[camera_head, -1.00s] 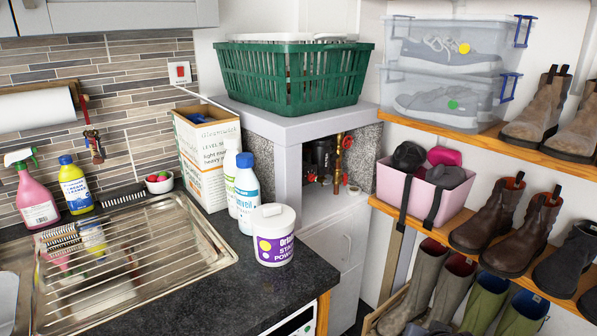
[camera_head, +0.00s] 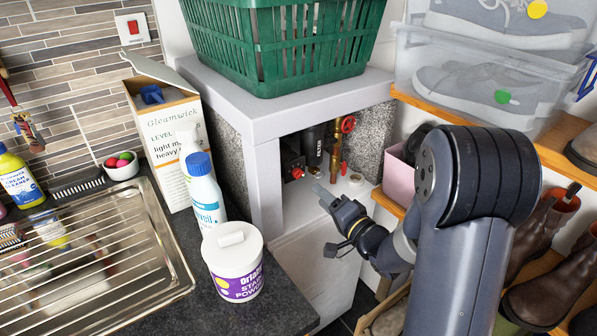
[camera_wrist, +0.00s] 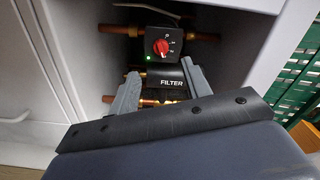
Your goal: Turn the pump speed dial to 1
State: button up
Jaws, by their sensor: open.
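The pump is a black box with a red speed dial (camera_wrist: 161,46) and a lit green light, seen in the wrist view inside a white cupboard opening. White marks stand around the dial; they are too small to read surely. The red dial also shows in the head view (camera_head: 297,173), at the opening's left. My gripper (camera_wrist: 158,80) is open and empty, its two grey fingers pointing into the opening, below the dial and apart from it. In the head view my gripper (camera_head: 326,190) is in front of the opening, right of and below the dial.
A black filter (camera_wrist: 172,82) sits below the pump, with copper pipes around it. A red valve wheel (camera_head: 348,124) is at the opening's right. A green basket (camera_head: 280,45) stands on top. A white tub (camera_head: 234,262) and a bottle (camera_head: 203,190) stand on the worktop left.

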aim_at(299, 177)
jog(key=p+x, duration=0.1)
jog(key=x, duration=0.8)
jog(key=shift+w+a+p, duration=0.25)
jog(key=shift+p, duration=0.1)
jog(key=c, duration=1)
